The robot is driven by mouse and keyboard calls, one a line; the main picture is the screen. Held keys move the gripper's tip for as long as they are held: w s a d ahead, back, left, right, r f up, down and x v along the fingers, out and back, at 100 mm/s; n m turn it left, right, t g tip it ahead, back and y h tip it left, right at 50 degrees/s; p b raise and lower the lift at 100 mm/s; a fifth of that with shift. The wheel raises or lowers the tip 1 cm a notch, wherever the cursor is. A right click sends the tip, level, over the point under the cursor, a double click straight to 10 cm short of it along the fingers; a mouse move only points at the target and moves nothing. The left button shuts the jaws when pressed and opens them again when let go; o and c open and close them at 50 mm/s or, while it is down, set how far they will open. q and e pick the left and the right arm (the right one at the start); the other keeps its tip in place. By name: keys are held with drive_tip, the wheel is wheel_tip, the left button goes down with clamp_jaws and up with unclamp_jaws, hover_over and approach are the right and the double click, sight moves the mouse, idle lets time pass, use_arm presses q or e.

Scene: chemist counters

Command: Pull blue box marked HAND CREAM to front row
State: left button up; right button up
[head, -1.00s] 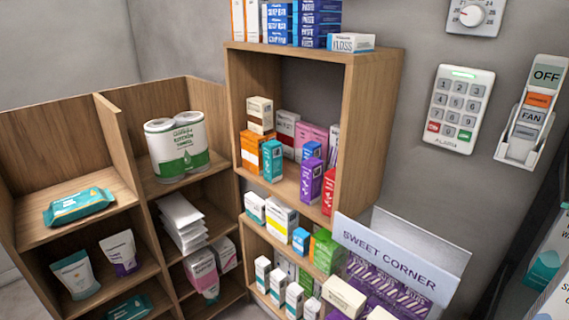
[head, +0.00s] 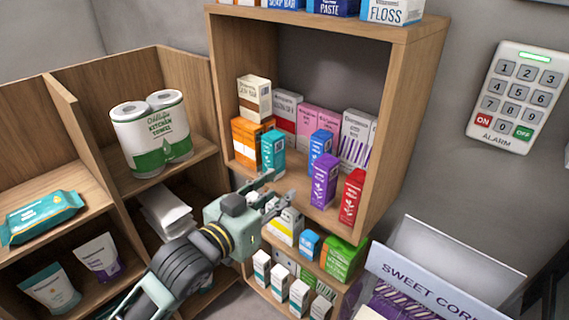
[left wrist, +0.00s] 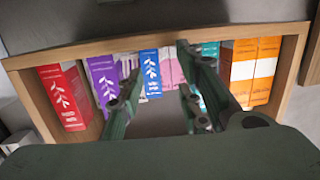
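The blue box (head: 319,148) stands on the middle shelf, behind and left of the purple box (head: 324,182), which partly covers it. Its print is too small to read. In the left wrist view the blue box (left wrist: 150,75) shows upright between my fingers, farther off and not touched. My left gripper (head: 281,187) is open and empty, just in front of the shelf's front edge, below the teal box (head: 273,153). It also shows in the left wrist view (left wrist: 160,60). My right gripper is not in view.
The wooden shelf (head: 402,120) has side walls and a board above. The teal box is left, the red box (head: 351,196) right. Pink boxes (head: 318,119) stand behind. Below are small boxes; a SWEET CORNER sign (head: 420,290) stands at lower right.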

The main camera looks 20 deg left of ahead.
use_arm(q)
drive_tip(key=t+h, duration=0.1)
drive_tip(key=h, duration=0.1)
approach(316, 149)
drive_tip(key=s, duration=0.2)
drive_tip(key=shift+a+r+m, duration=0.1)
drive_tip(key=shift+a+m, duration=0.2)
drive_tip(key=shift+m, duration=0.1)
drive_tip(key=shift+s, duration=0.1)
drive_tip(key=p+x, duration=0.3)
drive_tip(key=x, duration=0.7)
drive_tip(key=shift+w, duration=0.2)
drive_tip(key=shift+p+x, duration=0.3)
drive_tip(key=shift+x, duration=0.55)
drive_tip(key=shift+c, duration=0.5)
